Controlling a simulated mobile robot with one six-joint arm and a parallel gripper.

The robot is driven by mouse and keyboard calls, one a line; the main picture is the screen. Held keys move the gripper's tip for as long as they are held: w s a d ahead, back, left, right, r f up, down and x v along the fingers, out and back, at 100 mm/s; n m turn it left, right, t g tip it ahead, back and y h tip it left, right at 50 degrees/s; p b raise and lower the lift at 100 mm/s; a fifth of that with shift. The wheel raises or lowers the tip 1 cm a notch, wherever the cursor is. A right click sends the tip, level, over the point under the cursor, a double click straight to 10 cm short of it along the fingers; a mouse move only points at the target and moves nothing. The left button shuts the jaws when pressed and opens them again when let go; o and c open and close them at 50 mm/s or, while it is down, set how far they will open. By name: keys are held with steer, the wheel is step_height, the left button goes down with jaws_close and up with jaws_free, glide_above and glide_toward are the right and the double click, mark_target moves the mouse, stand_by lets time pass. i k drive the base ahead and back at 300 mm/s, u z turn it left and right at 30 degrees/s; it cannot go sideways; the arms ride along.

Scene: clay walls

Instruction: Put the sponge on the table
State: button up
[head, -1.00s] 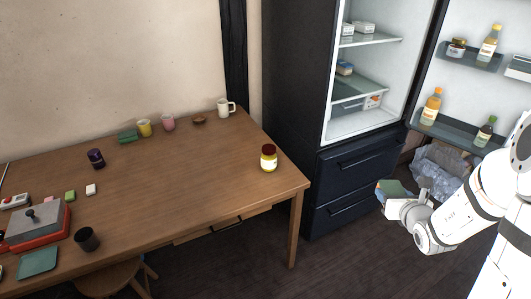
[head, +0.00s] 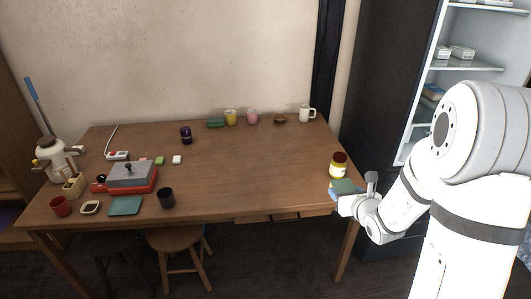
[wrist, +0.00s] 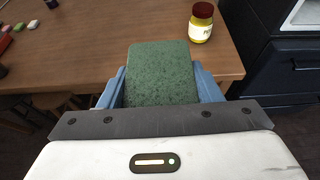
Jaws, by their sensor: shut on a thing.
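The sponge (wrist: 161,72) has a green speckled top in the wrist view and is held between the blue fingers of my gripper (wrist: 163,84). In the head view the sponge (head: 343,187) shows green and blue at the end of my gripper (head: 345,197), at the table's front right corner. The wooden table (head: 255,175) fills the middle of the head view. It also shows behind the sponge in the wrist view (wrist: 100,60). I cannot tell whether the sponge touches the table.
A jar with a dark red lid (head: 338,164) stands close behind the sponge. Mugs, including a white one (head: 305,114), line the back edge. A red and grey press (head: 132,177) and a black cup (head: 166,198) are at left. The table's middle is clear. A stool (head: 178,240) stands in front.

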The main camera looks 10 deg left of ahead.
mark_target(293, 178)
steer(key=u, duration=0.1)
steer(key=i, duration=1)
steer(key=z, duration=0.05)
